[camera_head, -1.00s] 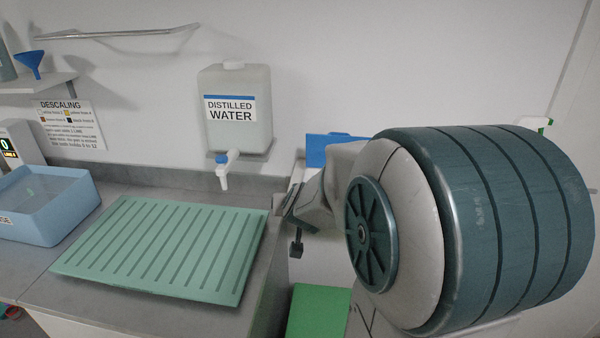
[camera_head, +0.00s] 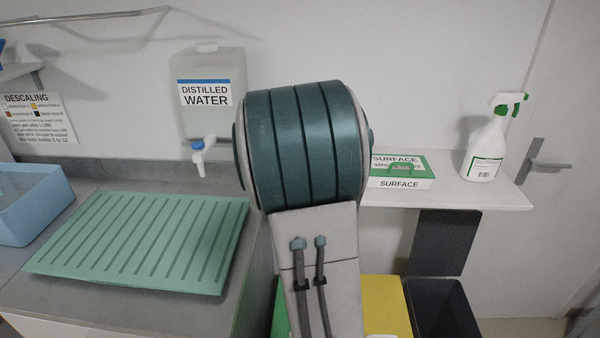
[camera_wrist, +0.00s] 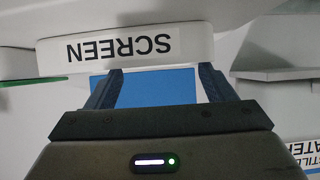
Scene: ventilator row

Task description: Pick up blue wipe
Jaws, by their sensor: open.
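The wrist view is upside down. In it, my gripper (camera_wrist: 160,74) is open, its two dark fingers apart with nothing seen gripped. A flat blue surface (camera_wrist: 155,88) shows between and beyond the fingers; I cannot tell whether it is the blue wipe or a blue panel of the box. The fingertips overlap the edge of a white box labelled SCREEN (camera_wrist: 125,50) in the picture; contact cannot be told. In the head view my arm hides the gripper and the SCREEN box.
A SURFACE box (camera_head: 400,183) with green parts and a spray bottle (camera_head: 484,145) stand on the white shelf (camera_head: 510,192). A distilled water container (camera_head: 208,120) hangs on the wall left of my arm. A green ribbed mat (camera_head: 140,240) lies on the counter; bins stand below the shelf.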

